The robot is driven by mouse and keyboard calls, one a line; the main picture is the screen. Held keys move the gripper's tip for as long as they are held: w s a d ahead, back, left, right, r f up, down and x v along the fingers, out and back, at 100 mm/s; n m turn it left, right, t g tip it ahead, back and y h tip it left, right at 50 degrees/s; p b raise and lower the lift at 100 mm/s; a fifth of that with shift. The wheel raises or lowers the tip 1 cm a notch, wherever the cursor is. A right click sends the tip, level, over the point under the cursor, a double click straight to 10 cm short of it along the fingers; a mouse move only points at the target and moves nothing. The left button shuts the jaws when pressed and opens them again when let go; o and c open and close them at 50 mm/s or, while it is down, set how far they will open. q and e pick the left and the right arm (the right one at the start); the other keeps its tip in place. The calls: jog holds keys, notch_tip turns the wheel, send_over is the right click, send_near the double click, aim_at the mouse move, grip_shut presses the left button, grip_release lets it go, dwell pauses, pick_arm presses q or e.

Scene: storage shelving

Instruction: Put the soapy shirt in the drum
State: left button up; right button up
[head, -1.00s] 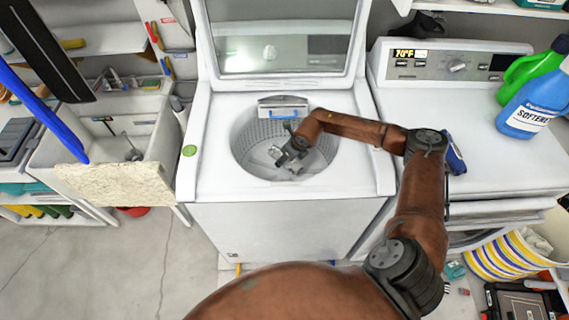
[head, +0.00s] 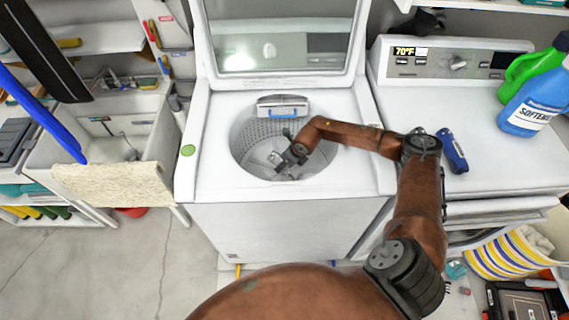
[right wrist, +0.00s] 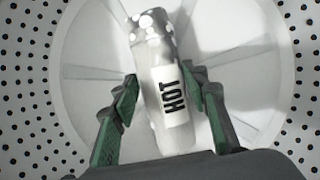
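My right gripper (right wrist: 161,82) is down inside the drum (head: 245,150) of the open top-load washer; in the head view the gripper (head: 282,160) is small and dark against the grey interior. In the right wrist view its two green-padded fingers close in on both sides of a pale, narrow item (right wrist: 172,135) marked HOT, with white suds-like blobs at its far end. I take it for the soapy shirt, though its shape is a compact roll. The drum floor (right wrist: 85,60) shows behind it. My left gripper is not in view.
The washer's raised lid (head: 280,40) stands behind the drum. A dryer (head: 500,150) to the right carries a blue softener bottle (head: 530,105), a green bottle (head: 528,75) and a small blue item (head: 452,150). A sink (head: 130,140) with a cream cloth (head: 115,188) is at left.

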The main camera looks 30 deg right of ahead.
jog(key=o, duration=0.4)
jog(key=shift+r, duration=0.15)
jog(key=shift+r, duration=0.25)
jog(key=p+v, duration=0.2)
jog(key=v, duration=1)
jog(key=shift+r, duration=0.25)
